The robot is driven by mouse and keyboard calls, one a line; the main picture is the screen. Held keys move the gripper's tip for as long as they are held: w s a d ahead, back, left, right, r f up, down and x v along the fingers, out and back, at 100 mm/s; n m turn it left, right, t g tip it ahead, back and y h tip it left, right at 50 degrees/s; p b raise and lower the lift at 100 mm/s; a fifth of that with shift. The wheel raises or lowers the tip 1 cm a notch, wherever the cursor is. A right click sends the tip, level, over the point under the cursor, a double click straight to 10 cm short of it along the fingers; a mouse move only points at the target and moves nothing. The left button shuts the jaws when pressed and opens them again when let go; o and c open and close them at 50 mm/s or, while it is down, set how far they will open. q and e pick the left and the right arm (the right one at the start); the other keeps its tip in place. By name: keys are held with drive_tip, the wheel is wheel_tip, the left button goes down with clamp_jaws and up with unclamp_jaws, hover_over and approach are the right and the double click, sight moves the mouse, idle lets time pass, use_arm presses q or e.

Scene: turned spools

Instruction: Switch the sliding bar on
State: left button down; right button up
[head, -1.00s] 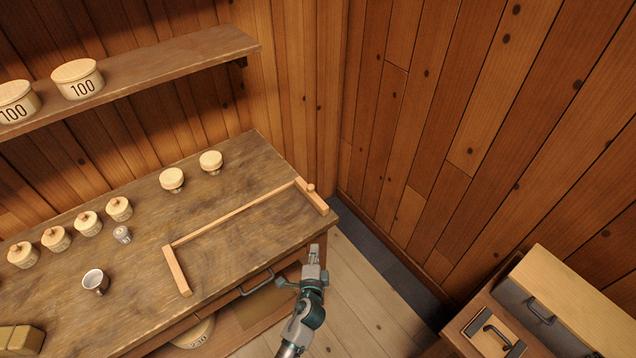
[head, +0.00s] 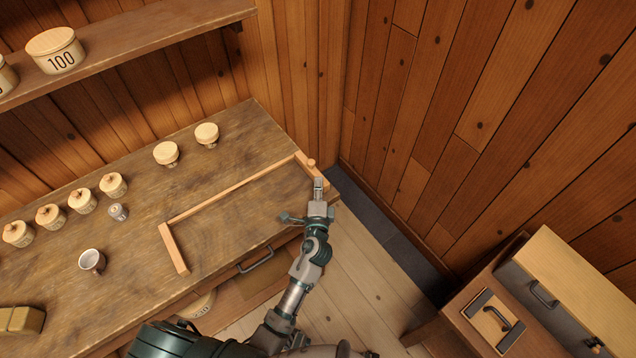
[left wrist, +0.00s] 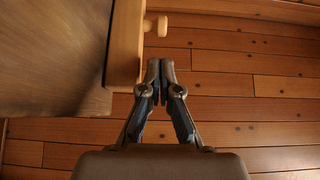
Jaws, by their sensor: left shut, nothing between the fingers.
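A light wooden bar assembly lies on the workbench, with a thin rail (head: 232,193) between two crosspieces. The left crosspiece (head: 174,248) points toward the bench front. The right crosspiece (head: 304,162) lies at the bench's right end and carries a small round knob (head: 311,163). In the left wrist view, the crosspiece (left wrist: 125,45) is left of the fingers and the knob (left wrist: 161,25) sticks out to the right, ahead of the fingertips. My left gripper (head: 318,183) is shut and empty at the near end of the right crosspiece; its fingertips (left wrist: 160,66) are together. Contact is unclear. My right gripper is not in view.
A shelf (head: 150,35) is above. A cabinet (head: 570,290) stands at right. Floor (head: 350,270) is open between them.

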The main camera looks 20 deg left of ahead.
sight(321, 174)
use_arm(q)
drive_tip(key=x, duration=0.5)
drive_tip(key=shift+w+d+r, duration=0.1)
drive_tip(key=shift+w+d, duration=0.05)
drive_tip(key=shift+w, duration=0.25)
drive_tip(key=shift+w+a, duration=0.25)
drive_tip(key=shift+w, duration=0.35)
drive_tip(key=shift+a, duration=0.1)
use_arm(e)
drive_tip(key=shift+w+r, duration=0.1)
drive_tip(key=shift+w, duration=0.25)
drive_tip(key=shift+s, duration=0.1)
